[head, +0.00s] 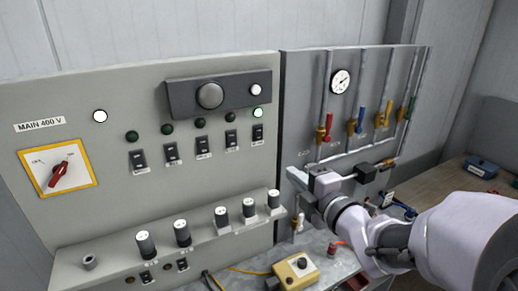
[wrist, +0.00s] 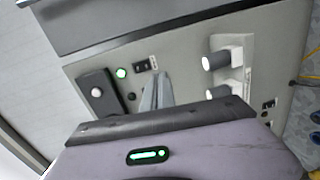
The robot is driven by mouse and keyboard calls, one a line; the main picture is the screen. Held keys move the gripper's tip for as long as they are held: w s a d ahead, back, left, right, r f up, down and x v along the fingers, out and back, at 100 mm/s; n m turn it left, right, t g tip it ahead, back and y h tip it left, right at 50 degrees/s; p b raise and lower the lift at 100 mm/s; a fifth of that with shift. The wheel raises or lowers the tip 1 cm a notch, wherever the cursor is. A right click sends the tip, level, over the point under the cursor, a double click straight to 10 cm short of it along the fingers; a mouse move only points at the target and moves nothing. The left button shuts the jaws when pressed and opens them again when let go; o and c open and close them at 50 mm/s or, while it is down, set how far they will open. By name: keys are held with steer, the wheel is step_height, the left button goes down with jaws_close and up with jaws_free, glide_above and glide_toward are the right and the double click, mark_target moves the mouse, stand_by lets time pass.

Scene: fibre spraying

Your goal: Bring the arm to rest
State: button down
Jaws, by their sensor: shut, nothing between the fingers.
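My gripper (head: 298,178) is at the end of my arm, in front of the left part of the pipe panel (head: 302,100) in the head view. In the wrist view its two grey fingers (wrist: 156,93) are together with nothing between them. They point toward the grey control panel, apart from its switches as far as I can see. My arm reaches in from the lower right of the head view and hides part of the bench.
The control panel (head: 70,100) carries a red rotary switch (head: 62,174), several rocker switches and a ledge with knobs. The pipe panel has a gauge (head: 341,80) and coloured valves. A yellow control box (head: 296,270) sits on the bench below my gripper.

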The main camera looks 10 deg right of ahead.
steer(key=s+d+f+m+g+h+b, duration=0.2)
steer(key=s+f+m+h+b, duration=0.15)
steer(key=f+m+b, duration=0.35)
steer(key=s+d+f+m+g+h+b, duration=0.25)
steer(key=s+f+m, duration=0.25)
steer(key=m, duration=0.3)
steer(key=s+a+f+m+g+y+b, duration=0.1)
steer(key=s+a+f+m+g+b, duration=0.1)
steer(key=s+a+f+m, duration=0.3)
steer(key=s+a+f+m+g+y+b, duration=0.2)
steer(key=s+a+f+m, duration=0.3)
steer(key=s, duration=0.6)
steer(key=shift+s+a+f+g+b, duration=0.2)
steer(key=shift+s+a+g+b, duration=0.15)
steer(key=shift+a+g+b, duration=0.45)
